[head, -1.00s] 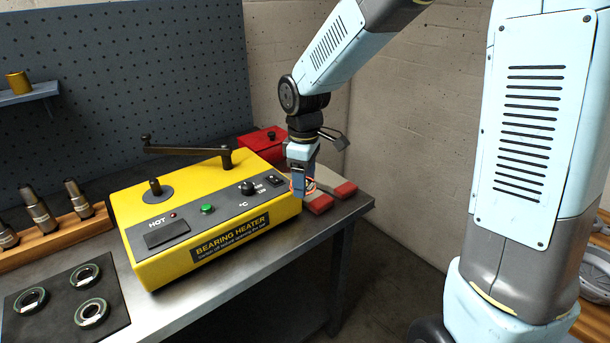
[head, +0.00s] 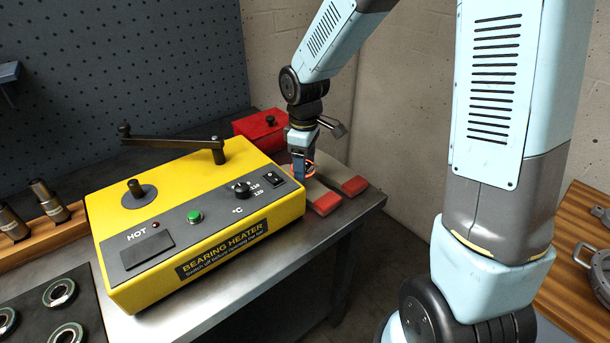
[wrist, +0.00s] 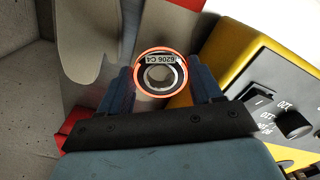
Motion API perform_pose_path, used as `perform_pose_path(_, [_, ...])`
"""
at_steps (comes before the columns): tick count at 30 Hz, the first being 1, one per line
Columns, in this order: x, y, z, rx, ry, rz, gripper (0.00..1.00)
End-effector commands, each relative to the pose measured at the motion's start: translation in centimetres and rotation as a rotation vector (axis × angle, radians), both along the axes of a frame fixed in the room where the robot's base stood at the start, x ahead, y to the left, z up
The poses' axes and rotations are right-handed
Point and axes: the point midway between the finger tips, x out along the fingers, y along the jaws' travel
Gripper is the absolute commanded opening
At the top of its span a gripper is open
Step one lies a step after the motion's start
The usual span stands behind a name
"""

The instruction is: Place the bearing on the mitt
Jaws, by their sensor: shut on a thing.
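The bearing (head: 309,170) is a small ring with a glowing orange rim. In the wrist view, the bearing (wrist: 181,75) shows a label reading 6206 C4. My gripper (head: 303,172) is shut on it, with one blue finger at each side of the ring. The mitt (head: 325,203) lies on the bench to the right of the yellow heater, grey with red ends towards me. My gripper and the bearing are over its grey part in the head view. I cannot tell whether the bearing touches it.
The yellow bearing heater (head: 200,225) stands close to the left of my gripper, with a crank-like bar (head: 170,143) on top. A red box (head: 262,128) is behind. A dark mat (head: 35,325) with several bearings lies at the front left. The bench's right edge is near the mitt.

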Motion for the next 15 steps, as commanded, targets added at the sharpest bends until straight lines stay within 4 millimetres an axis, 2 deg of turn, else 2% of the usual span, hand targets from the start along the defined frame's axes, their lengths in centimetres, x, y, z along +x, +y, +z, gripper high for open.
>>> perform_pose_path(5, [-0.1, 0.2, -1.0, -0.001, 0.000, 0.006, 0.27])
perform_pose_path(12, [-0.1, 0.3, -3.9, -0.001, 0.002, 0.007, 0.27])
perform_pose_path(15, [-0.1, 0.3, -4.3, 0.001, -0.001, 0.007, 0.27])
